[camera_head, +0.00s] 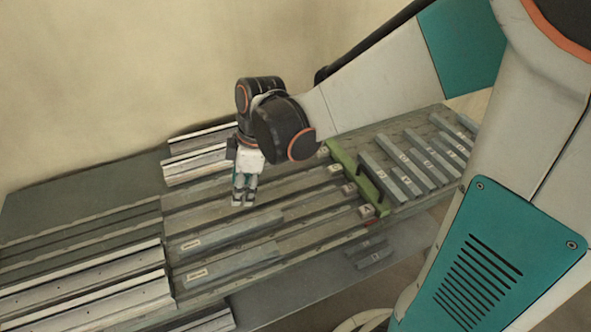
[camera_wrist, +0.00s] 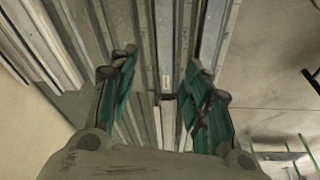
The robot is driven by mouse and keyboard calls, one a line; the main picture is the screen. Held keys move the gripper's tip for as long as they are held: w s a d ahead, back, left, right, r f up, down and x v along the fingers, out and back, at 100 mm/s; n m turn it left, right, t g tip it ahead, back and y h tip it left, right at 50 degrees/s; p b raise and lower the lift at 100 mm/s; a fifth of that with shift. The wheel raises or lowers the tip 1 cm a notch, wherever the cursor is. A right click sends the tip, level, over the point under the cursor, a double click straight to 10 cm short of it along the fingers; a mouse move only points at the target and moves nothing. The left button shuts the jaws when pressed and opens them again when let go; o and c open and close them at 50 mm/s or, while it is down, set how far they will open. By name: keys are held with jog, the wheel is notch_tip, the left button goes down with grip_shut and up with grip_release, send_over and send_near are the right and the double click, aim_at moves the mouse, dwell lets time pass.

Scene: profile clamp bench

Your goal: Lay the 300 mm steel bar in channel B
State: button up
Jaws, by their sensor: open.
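My gripper (camera_head: 243,203) hangs over the channels left of the bench's middle, with its jaws open and nothing held. In the wrist view my gripper (camera_wrist: 162,64) has its fingers apart, with a grey bar (camera_wrist: 165,55) and its small white label below and between them. In the head view a labelled grey bar (camera_head: 235,230) lies lengthwise along the channels, and a second labelled bar (camera_head: 235,262) lies nearer the front. The first seems roughly in line with the second end label from the front (camera_head: 349,189), apparently B; its exact seating is unclear. Bar lengths cannot be read.
A green crosspiece (camera_head: 352,172) stands at the channels' right end, beside the front label A (camera_head: 367,211). Several short bars lie in a rack (camera_head: 450,190) beyond it. White-edged profiles (camera_head: 85,270) stand at the front left, others (camera_head: 200,160) at the back.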

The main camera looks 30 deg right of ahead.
jog(key=s+d+r+m+t+h, duration=0.2)
jog(key=s+d+r+m+t, duration=0.3)
jog(key=s+d+r+m, duration=0.4)
jog(key=s+r+m, duration=0.1)
jog(key=s+m, duration=0.1)
jog(key=m, duration=0.3)
jog(key=shift+s+r+m+t+h, duration=0.2)
jog(key=shift+s+m+t+h, duration=0.1)
jog(key=shift+t, duration=0.1)
jog(key=shift+f+b, duration=0.8)
jog(key=shift+f, duration=0.05)
jog(key=shift+d, duration=0.1)
